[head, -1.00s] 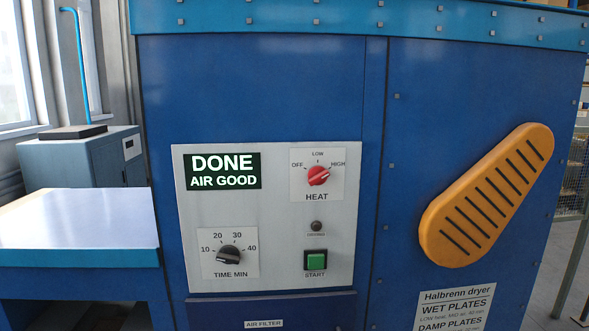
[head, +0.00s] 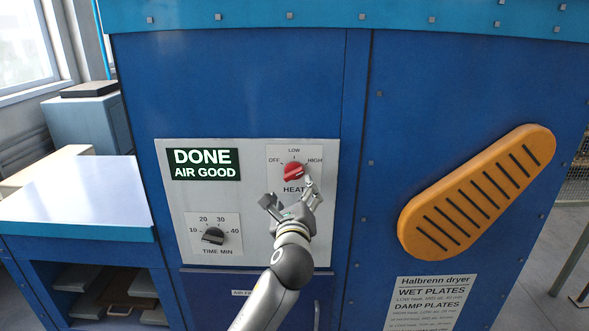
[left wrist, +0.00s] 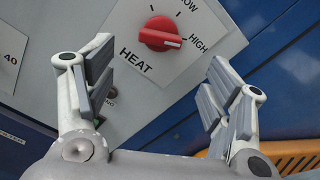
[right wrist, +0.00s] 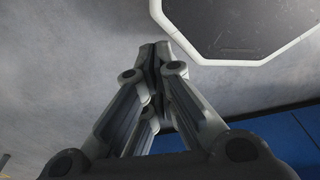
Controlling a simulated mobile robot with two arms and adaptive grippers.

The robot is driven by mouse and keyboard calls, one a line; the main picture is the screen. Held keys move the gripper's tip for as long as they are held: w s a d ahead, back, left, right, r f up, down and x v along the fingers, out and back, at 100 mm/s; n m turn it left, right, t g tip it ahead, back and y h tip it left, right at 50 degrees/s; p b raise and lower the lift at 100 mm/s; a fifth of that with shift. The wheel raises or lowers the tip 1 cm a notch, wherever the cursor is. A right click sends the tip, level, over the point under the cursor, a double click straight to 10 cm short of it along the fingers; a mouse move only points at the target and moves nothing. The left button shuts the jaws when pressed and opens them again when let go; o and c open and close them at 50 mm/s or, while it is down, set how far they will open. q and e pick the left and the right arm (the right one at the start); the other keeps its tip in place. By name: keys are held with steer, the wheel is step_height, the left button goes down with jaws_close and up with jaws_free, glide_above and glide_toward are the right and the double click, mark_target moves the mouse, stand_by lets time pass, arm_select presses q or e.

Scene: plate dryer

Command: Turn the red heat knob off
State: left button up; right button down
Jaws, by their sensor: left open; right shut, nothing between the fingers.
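The red heat knob (head: 293,171) is on a white label at the upper right of the light control panel (head: 180,255). Its white mark points right, towards HIGH; this also shows on the knob in the left wrist view (left wrist: 160,34). My left gripper (head: 288,194) is open just below and in front of the knob. In the left wrist view the knob lies beyond the spread fingers (left wrist: 158,78), apart from them. My right gripper (right wrist: 155,58) is shut and empty, seen only in its wrist view. The START button is mostly hidden behind my left gripper.
The display (head: 204,164) reads DONE, AIR GOOD. A black time knob (head: 213,236) is at the panel's lower left. An orange slotted cover (head: 475,195) juts out at right. A pale table (head: 75,195) stands at left. A dark panel (right wrist: 250,25) shows in the right wrist view.

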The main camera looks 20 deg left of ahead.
mark_target(295, 177)
arm_select(q)
steer(key=p+x, duration=0.2)
steer(key=x, duration=0.7)
steer(key=shift+d+f, duration=0.1)
steer(key=shift+x, duration=0.8)
steer(key=shift+f, duration=0.1)
arm_select(e)
steer(key=shift+w+d+r, duration=0.25)
steer(key=shift+r, duration=0.35)
steer(key=shift+w+d+r, duration=0.2)
steer(key=shift+r, duration=0.4)
steer(key=shift+a, duration=0.1)
arm_select(q)
steer(key=c, duration=1)
steer(key=shift+c, duration=0.2)
arm_select(e)
steer(key=shift+d, duration=0.2)
